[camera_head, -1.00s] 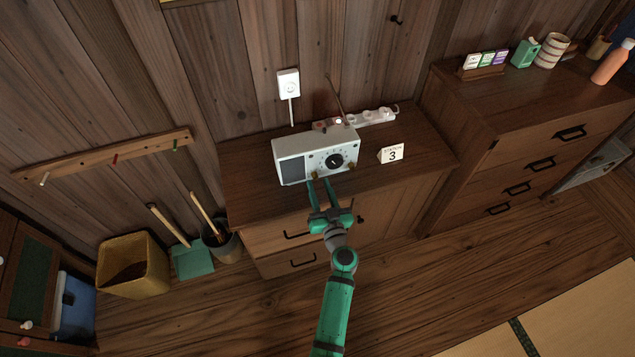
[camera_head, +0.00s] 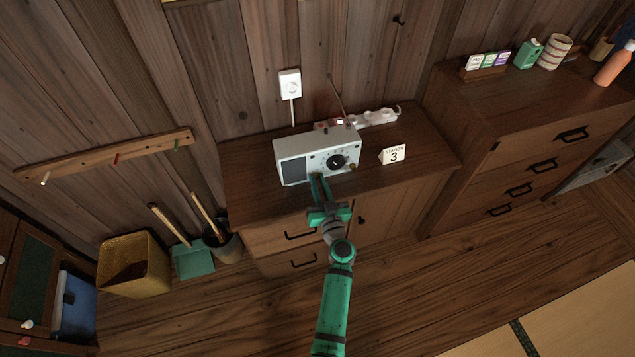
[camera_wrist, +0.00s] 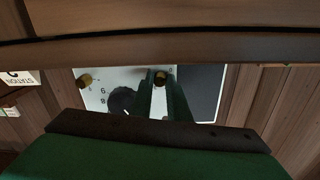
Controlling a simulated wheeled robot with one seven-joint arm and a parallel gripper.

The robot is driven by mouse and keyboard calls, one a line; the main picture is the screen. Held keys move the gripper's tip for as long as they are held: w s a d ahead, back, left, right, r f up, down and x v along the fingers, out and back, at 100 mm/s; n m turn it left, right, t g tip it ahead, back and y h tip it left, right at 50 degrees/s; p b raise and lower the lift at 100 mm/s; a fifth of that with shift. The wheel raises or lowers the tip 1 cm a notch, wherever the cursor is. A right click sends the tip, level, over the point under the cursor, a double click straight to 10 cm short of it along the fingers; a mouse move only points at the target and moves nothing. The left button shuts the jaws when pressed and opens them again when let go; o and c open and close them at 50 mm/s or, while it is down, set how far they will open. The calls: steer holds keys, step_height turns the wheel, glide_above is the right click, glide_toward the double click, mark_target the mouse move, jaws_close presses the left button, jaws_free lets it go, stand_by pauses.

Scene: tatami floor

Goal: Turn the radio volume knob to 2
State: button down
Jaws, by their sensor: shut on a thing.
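The white radio (camera_head: 300,147) stands on the low wooden cabinet, its front facing me. It has a dark speaker grille at its left and a round black dial (camera_head: 337,161). A small brass knob (camera_head: 352,167) sits low at its right. My gripper (camera_head: 317,177) reaches up to the front's lower middle and hides the left brass knob in the head view. In the wrist view, which is upside down, my gripper (camera_wrist: 160,80) is shut on that left brass knob (camera_wrist: 161,78). The other brass knob (camera_wrist: 85,81) is free. I cannot read the volume marks.
A card reading "STATION 3" (camera_head: 393,154) stands right of the radio. A white power strip (camera_head: 373,118) lies behind it. The cabinet top (camera_head: 250,196) is clear at the front left. A taller chest (camera_head: 525,135) stands to the right.

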steer(key=shift+a+m, duration=0.1)
steer(key=shift+m, duration=0.2)
steer(key=m, duration=0.4)
steer(key=shift+s+d+m, duration=0.15)
steer(key=shift+d+m, duration=0.05)
steer(key=shift+m, duration=0.2)
steer(key=m, duration=0.3)
steer(key=shift+a+m, duration=0.1)
steer(key=shift+m, duration=0.2)
steer(key=m, duration=0.3)
steer(key=shift+g, duration=0.3)
steer(key=m, duration=0.3)
steer(key=shift+w, duration=0.2)
steer(key=shift+a+m, duration=0.1)
steer(key=shift+m, duration=0.7)
steer(key=shift+s+d+m, duration=0.1)
steer(key=shift+d+m, duration=0.05)
steer(key=shift+m, duration=0.5)
steer(key=shift+s+d+m, duration=0.1)
steer(key=shift+d+m, duration=0.05)
steer(key=shift+m, duration=0.5)
